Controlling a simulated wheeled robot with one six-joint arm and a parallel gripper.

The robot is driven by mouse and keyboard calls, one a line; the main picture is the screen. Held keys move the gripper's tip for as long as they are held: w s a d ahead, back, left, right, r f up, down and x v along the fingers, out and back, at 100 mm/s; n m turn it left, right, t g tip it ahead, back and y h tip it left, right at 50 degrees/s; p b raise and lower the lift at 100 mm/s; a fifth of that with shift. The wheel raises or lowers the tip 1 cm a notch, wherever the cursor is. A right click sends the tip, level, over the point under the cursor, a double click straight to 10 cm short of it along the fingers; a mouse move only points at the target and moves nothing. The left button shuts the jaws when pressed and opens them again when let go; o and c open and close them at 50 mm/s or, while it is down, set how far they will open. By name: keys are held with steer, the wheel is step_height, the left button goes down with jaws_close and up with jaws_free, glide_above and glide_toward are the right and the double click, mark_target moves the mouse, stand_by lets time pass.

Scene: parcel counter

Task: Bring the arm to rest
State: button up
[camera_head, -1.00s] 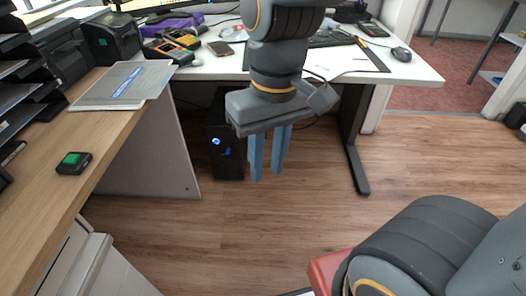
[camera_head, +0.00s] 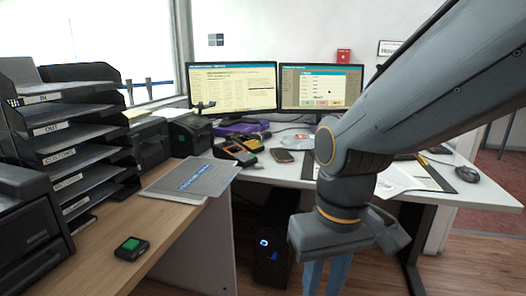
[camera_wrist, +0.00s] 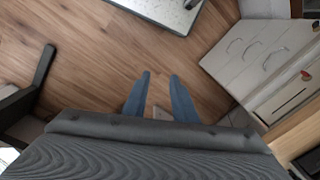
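My gripper (camera_head: 326,278) hangs from my arm at the right of the head view, fingers pointing down in front of the white desk. The lower ends of its blue fingers are cut off by the picture's bottom edge there. In the wrist view my gripper (camera_wrist: 159,76) shows two blue fingers apart with bare wood floor between them, so it is open and empty. It touches nothing that I can see.
A wooden counter (camera_head: 168,225) with a small green-screened device (camera_head: 131,248) is at left, beside black letter trays (camera_head: 75,150). The white desk (camera_head: 268,172) holds two monitors. A drawer unit (camera_wrist: 262,62) stands at right in the wrist view.

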steer(key=d+r+m+p, duration=0.3)
steer(key=d+r+p, duration=0.6)
steer(key=p, duration=1)
steer(key=shift+d+r+h, duration=0.3)
steer(key=shift+r, duration=0.55)
